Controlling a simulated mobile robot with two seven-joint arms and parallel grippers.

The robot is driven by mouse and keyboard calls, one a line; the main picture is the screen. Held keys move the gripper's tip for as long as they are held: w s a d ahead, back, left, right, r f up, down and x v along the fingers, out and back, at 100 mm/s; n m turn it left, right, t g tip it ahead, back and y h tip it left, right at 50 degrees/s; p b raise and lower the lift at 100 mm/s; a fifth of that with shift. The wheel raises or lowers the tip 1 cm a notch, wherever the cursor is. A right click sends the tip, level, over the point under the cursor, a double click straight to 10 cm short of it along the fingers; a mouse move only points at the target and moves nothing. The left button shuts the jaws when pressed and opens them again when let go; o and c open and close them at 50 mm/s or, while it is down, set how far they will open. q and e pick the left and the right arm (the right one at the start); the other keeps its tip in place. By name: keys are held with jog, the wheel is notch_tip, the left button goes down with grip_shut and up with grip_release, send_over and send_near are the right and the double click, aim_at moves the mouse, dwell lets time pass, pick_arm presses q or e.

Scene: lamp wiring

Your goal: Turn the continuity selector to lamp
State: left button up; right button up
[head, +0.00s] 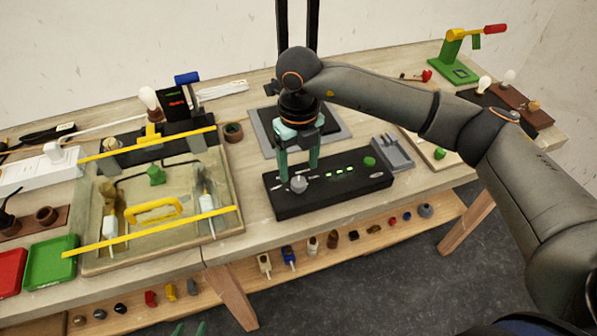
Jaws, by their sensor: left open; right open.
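The continuity selector appears to be the grey round knob (299,185) on the left part of a long black box (335,194). Several small green lights glow along the box top, and a green button (370,162) sits at its right end. My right gripper (299,174) points down over the left part of the box, open, with its teal fingers on either side of the knob's area. I cannot tell whether they touch the knob. The knob's markings are too small to read. My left gripper (190,329) shows only its teal fingertips at the bottom edge, apart and empty, below the table.
A wooden tray (226,224) with yellow bars and lamp parts stands left of the box. A grey-framed dark mat (336,124) lies behind it and a grey holder (391,152) to its right. A lower shelf (330,262) carries several small parts.

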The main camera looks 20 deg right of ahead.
aim_at(299, 181)
jog(key=shift+f, duration=2.1)
jog(key=shift+c, duration=0.4)
grip_shut()
